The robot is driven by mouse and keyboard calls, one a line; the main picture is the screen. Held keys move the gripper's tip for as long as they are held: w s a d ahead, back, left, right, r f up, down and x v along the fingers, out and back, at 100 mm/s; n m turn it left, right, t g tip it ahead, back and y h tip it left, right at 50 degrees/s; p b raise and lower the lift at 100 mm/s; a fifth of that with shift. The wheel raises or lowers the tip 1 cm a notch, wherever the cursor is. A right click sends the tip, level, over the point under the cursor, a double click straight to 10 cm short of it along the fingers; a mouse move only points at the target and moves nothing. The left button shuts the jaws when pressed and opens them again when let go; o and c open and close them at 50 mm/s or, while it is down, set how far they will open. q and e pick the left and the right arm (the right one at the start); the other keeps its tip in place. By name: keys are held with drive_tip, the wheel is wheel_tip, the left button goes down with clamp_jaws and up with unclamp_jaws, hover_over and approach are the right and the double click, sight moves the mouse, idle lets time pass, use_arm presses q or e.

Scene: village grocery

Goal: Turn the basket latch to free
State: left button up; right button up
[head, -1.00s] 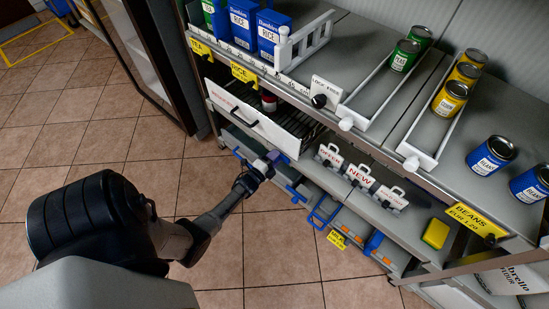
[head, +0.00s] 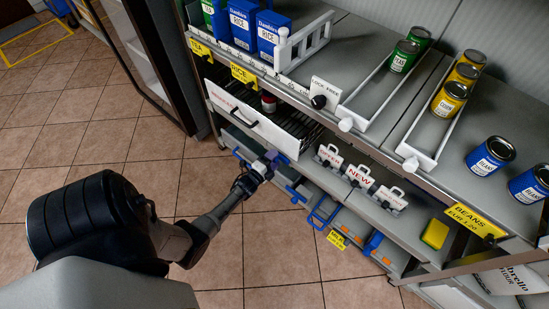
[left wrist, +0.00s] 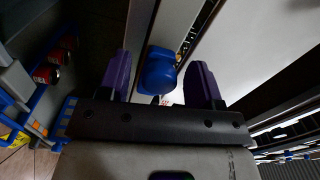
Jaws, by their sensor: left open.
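My left gripper (head: 270,160) reaches in from the left, in front of the lower shelf edge by the right end of the basket's white front (head: 245,115). In the left wrist view its two purple fingers (left wrist: 160,82) are open. A rounded blue knob (left wrist: 158,70) shows between them, closer to the left finger; I cannot tell whether they touch, or whether this knob is the latch. A white plate marked LOCK FREE (head: 326,90) with a black knob (head: 318,101) stands on the shelf edge above the wire basket. My right gripper is not in view.
White card holders (head: 358,176) stand along the lower shelf to the right, with blue-framed bins (head: 324,212) below. Cans (head: 490,155) and rice packs (head: 272,35) stand on the upper shelf.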

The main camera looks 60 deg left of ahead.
use_arm(q)
drive_tip(key=p+v, duration=0.4)
drive_tip(key=v, duration=0.9)
idle(0.4)
